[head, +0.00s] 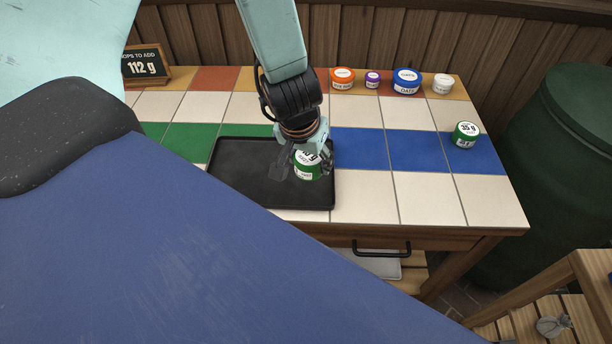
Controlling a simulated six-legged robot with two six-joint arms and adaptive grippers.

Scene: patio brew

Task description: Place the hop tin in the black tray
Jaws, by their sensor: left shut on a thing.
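A green hop tin (306,171) with a white label and lid is at the right part of the black tray (240,185). My left gripper (306,160) is shut on this tin, its fingers around the tin's sides. The tin looks upright; I cannot tell whether its base touches the tray floor. The fingers hide part of its label. A second green tin (465,134), marked 35 g, stands on the blue tile strip at the right. My right gripper is not in view.
Along the tiled table's back stand an orange tin (342,78), a purple tin (372,80), a blue tin (407,82) and a white tin (443,84). A sign (146,66) reads 112 g. A green barrel (562,165) stands at right. White tiles right of the tray are clear.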

